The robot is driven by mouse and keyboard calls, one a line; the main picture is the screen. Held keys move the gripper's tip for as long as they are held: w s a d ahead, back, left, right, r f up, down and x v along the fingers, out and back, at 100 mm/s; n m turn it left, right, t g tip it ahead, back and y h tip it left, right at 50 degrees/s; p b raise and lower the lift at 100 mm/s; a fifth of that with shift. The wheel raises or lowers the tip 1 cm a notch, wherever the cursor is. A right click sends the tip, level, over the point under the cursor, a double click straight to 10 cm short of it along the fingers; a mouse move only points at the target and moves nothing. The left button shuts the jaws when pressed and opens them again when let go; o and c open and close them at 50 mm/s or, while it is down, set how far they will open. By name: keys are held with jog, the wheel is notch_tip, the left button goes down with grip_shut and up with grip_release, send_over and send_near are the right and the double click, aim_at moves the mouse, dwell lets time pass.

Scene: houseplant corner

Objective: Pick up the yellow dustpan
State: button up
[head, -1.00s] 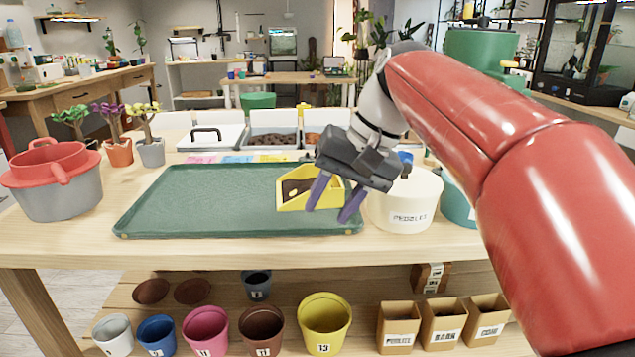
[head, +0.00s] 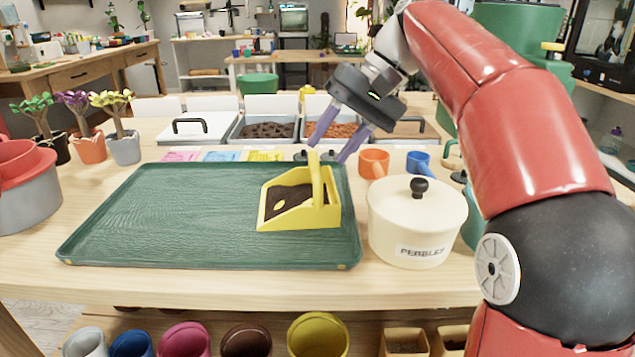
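The yellow dustpan (head: 299,214) sits on the right part of the green tray (head: 160,215), with dark soil and a small yellow piece inside it. Its yellow handle stands up at the back right. My gripper (head: 328,158) has two purple fingers spread apart and pointing down. The fingertips are just above and behind the dustpan, close to the top of its handle in the picture. Nothing shows between the fingers except possibly the handle top; I cannot tell whether they touch it.
A cream pot marked PEBBLES (head: 417,225) stands right of the tray. Orange (head: 374,163) and blue (head: 418,163) mugs stand behind it. Bins of soil (head: 268,130) and orange pellets (head: 330,131) line the back. A grey pot with a red top (head: 25,190) is at left.

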aim_at(317, 163)
jog(key=x, duration=0.3)
jog(key=b+x, duration=0.1)
jog(key=x, duration=0.3)
jog(key=shift+w+a+f, duration=0.15)
jog(key=shift+w+f, duration=0.05)
jog(key=shift+f, duration=0.1)
grip_shut()
